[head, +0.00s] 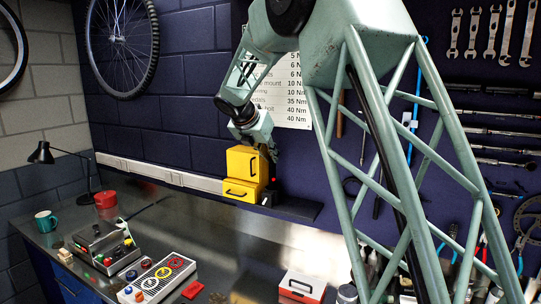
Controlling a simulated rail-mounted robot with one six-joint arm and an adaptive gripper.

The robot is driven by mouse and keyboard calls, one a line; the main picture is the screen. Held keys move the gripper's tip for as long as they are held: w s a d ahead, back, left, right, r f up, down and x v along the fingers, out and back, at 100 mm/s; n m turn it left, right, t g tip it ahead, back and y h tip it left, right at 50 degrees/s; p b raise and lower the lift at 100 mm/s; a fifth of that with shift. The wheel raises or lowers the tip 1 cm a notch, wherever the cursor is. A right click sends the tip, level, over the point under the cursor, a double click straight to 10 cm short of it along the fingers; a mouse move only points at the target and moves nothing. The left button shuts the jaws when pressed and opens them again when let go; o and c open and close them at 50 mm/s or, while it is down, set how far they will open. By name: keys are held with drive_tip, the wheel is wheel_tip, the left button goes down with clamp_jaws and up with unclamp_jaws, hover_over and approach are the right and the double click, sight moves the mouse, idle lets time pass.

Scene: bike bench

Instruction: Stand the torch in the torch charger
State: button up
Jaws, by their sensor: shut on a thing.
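My gripper (272,152) is at the back wall, just right of the upper yellow drawer box, pointing down. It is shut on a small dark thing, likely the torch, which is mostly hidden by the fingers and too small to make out. Below the gripper, a small dark unit (266,199), likely the torch charger, stands on the dark wall shelf beside the yellow boxes. A small red light (274,180) glows just above it. I cannot tell whether the held thing touches the unit.
Two stacked yellow drawer boxes (240,189) stand close left of the gripper on the dark shelf (300,208).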

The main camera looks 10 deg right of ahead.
drive_tip(key=shift+f+b, duration=0.45)
drive_tip(key=shift+f, duration=0.7)
drive_tip(key=o, duration=1)
drive_tip(key=shift+v, duration=5.95)
drive_tip(key=shift+s, duration=0.15)
